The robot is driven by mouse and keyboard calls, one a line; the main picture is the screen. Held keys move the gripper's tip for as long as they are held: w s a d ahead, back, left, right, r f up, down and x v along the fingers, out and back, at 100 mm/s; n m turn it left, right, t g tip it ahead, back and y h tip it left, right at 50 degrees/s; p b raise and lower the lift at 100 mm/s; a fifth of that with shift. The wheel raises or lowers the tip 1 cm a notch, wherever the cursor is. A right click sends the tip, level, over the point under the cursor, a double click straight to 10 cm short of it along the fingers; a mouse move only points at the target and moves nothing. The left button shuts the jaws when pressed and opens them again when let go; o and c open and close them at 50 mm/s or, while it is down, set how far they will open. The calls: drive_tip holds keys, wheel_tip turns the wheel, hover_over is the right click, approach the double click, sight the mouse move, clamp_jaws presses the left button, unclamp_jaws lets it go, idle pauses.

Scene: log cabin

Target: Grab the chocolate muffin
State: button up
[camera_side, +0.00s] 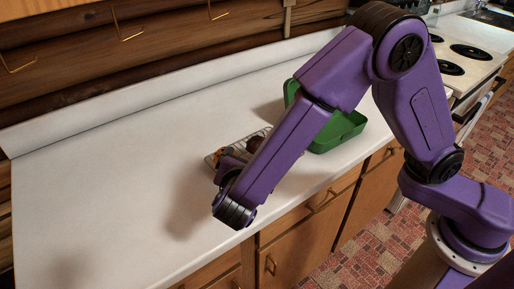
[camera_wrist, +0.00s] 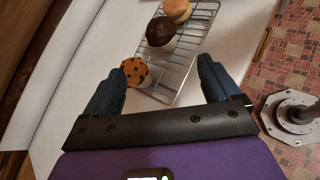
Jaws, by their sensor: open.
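In the wrist view, a dark chocolate muffin (camera_wrist: 162,31) sits on a wire rack (camera_wrist: 176,72), between two other baked goods. A small brown piece of it also shows in the side view (camera_side: 255,143), partly hidden by my arm. My gripper (camera_wrist: 165,85) is open and empty, its two dark blue fingers spread wide. The near end of the rack lies between the fingers in the wrist picture, and the muffin is farther off, beyond the fingertips. In the side view my wrist covers much of the rack.
A spotted muffin (camera_wrist: 134,71) lies at the rack's near left, by the left finger. A bun-like item (camera_wrist: 178,9) is at the far end. An open green box (camera_side: 338,130) stands behind my forearm. The white counter (camera_side: 100,170) is clear on the left. A stove is at the back right.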

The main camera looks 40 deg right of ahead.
sight(256, 149)
drive_tip(key=x, duration=0.8)
drive_tip(key=shift+d+r+x, duration=0.1)
drive_tip(key=shift+r+x, duration=0.05)
drive_tip(key=shift+x, duration=1.15)
drive_tip(key=shift+d+r+x, duration=0.1)
drive_tip(key=shift+x, duration=1.25)
drive_tip(key=c, duration=0.7)
